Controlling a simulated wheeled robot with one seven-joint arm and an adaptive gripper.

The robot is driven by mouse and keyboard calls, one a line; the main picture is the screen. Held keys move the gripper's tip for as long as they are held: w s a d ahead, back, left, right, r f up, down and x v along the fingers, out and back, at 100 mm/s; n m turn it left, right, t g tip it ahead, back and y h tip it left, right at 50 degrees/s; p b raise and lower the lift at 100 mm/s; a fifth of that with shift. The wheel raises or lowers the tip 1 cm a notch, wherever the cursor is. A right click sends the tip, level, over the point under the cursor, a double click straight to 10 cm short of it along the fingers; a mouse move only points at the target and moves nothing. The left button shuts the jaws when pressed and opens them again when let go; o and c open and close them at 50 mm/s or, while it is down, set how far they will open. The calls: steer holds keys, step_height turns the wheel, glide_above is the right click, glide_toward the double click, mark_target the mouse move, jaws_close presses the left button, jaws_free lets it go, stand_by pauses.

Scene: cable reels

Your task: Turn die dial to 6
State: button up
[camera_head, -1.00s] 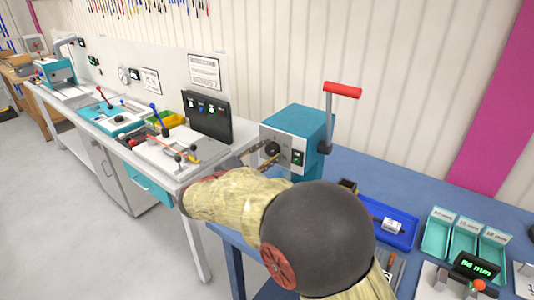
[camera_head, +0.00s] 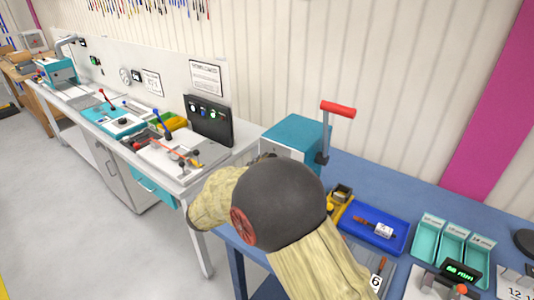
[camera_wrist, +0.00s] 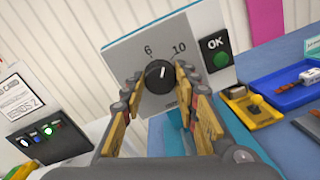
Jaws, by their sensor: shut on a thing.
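The die dial (camera_wrist: 159,78) is a round black knob on the pale front panel (camera_wrist: 128,55) of a teal machine. In the wrist view its white mark points up and slightly right, between the printed 6 (camera_wrist: 148,52) and 10 (camera_wrist: 179,48). My gripper (camera_wrist: 160,84) has a finger on each side of the dial and is shut on it. In the head view the teal machine (camera_head: 297,133) stands on the blue bench, and my arm hides its dial and most of its front.
A red-handled lever (camera_head: 337,109) rises from the machine's right side. A blue tray (camera_head: 393,243) and teal bins (camera_head: 428,235) lie to the right. A dark control box (camera_head: 209,118) stands left, on the white bench.

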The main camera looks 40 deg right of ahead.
steer(key=n+p, duration=0.7)
steer(key=p, duration=0.2)
steer(key=shift+p, duration=0.35)
steer(key=o, duration=1)
steer(key=shift+o, duration=0.8)
steer(key=shift+a, duration=0.1)
steer(key=v, duration=1.2)
steer(key=shift+f, duration=0.2)
